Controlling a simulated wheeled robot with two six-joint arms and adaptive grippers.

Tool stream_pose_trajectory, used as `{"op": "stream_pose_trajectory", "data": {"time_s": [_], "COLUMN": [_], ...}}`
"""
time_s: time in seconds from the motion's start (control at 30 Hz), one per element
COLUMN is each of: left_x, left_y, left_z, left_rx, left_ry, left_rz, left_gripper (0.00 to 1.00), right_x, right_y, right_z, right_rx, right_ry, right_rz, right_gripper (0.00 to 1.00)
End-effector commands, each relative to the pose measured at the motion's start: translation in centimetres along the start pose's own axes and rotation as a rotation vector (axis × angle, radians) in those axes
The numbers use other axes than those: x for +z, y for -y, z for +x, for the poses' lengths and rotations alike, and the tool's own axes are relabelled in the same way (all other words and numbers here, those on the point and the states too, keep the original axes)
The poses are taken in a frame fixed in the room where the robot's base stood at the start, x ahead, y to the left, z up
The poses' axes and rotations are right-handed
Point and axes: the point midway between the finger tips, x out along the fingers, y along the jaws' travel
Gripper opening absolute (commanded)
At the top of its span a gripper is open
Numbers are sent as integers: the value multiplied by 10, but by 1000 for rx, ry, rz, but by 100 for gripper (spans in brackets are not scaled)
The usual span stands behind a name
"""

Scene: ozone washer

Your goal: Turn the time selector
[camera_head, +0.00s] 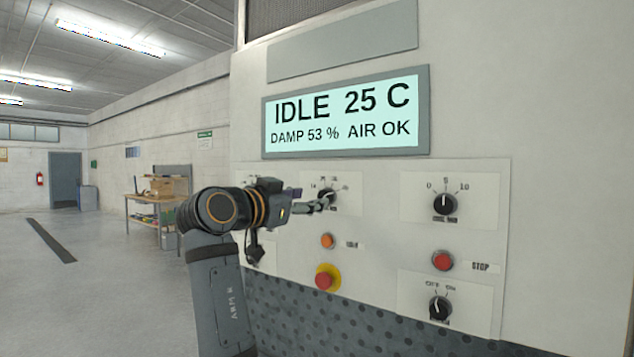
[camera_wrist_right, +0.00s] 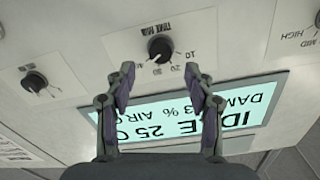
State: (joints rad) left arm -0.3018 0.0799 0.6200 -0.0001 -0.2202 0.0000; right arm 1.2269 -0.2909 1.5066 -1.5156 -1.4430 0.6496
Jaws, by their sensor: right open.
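The time selector (camera_head: 328,194) is a small black knob on a white plate under the display, partly covered by my right gripper in the head view. In the right wrist view the same knob (camera_wrist_right: 160,48) shows whole, upside down, with a "TIME MIN" label and a printed number scale. A pale pointer mark shows on it, but its exact setting is hard to read. My right gripper (camera_head: 322,203) is in front of the selector. Its two fingers (camera_wrist_right: 160,78) are apart and empty, with the knob seen just beyond the gap between them. Contact cannot be told. My left gripper is out of view.
The display (camera_head: 345,112) reads IDLE 25 C. A 0-to-10 knob (camera_head: 443,204) and an off/on knob (camera_head: 439,307) are on the right. An orange button (camera_head: 327,241), a red emergency button (camera_head: 327,277) and a red stop button (camera_head: 443,260) sit nearby. Open floor lies left.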

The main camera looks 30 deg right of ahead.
Motion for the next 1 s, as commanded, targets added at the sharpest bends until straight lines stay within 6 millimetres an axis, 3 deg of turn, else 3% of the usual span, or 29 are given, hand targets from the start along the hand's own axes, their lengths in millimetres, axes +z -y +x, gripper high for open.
{"op": "stream_pose_trajectory", "data": {"time_s": [0.1, 0.23, 0.6, 1.0], "left_x": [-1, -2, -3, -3], "left_y": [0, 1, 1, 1], "left_z": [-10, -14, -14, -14], "left_rx": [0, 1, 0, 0], "left_ry": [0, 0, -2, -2], "left_rz": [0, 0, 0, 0], "left_gripper": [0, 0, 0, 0], "right_x": [-1, 0, 2, 2], "right_y": [0, 0, 0, 0], "right_z": [24, 40, 46, 46], "right_rx": [2, 1, -1, -2], "right_ry": [-2, -1, 1, 1], "right_rz": [-2, -2, -1, -1], "right_gripper": [54, 54, 54, 0]}}
